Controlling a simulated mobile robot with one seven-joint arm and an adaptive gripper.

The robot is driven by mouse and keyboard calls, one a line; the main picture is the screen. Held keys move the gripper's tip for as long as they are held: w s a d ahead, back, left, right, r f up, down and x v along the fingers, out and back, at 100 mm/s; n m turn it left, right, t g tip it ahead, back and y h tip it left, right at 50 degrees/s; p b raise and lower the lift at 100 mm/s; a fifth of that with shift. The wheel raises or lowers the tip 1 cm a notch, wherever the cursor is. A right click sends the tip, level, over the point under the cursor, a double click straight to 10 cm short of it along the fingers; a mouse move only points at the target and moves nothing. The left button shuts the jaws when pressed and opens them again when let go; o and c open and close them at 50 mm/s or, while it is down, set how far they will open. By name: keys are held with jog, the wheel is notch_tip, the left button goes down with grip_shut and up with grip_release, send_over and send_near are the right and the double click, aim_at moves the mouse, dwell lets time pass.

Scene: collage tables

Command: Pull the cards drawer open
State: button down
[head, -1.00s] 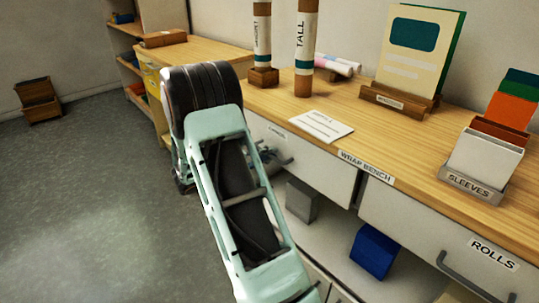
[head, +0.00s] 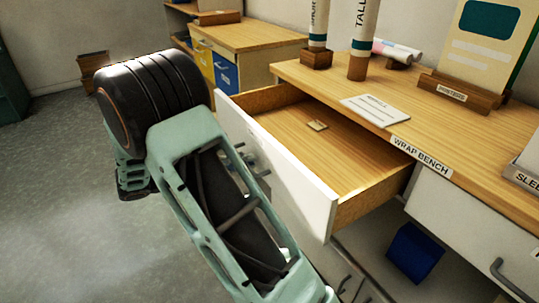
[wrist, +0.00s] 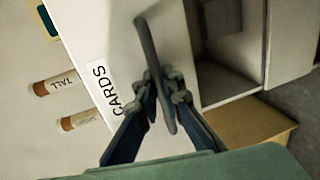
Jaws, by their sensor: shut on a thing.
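The cards drawer (head: 305,197) is pulled well out of the bench in the head view. Its wooden inside shows, with one small flat tan piece (head: 317,125) on its floor. In the wrist view the white drawer front carries a CARDS label (wrist: 106,90) and a dark bar handle (wrist: 149,42). My gripper (wrist: 160,86) is shut on this handle, one finger on each side of it. In the head view my arm hides most of the handle and the grip.
The wrap bench top (head: 312,77) holds a white card (head: 375,110), tall tubes and a display stand. A blue box (head: 415,252) sits in the open space below. The rolls drawer (head: 462,222) is shut at the right. Grey floor is clear at the left.

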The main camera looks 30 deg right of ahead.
jog(key=f+v, duration=0.1)
jog(key=v, duration=0.6)
jog(key=shift+a+f, duration=0.2)
jog(key=shift+a, duration=0.1)
jog(key=c, duration=2.1)
grip_release()
jog(key=v, duration=1.2)
jog(key=shift+w, duration=0.1)
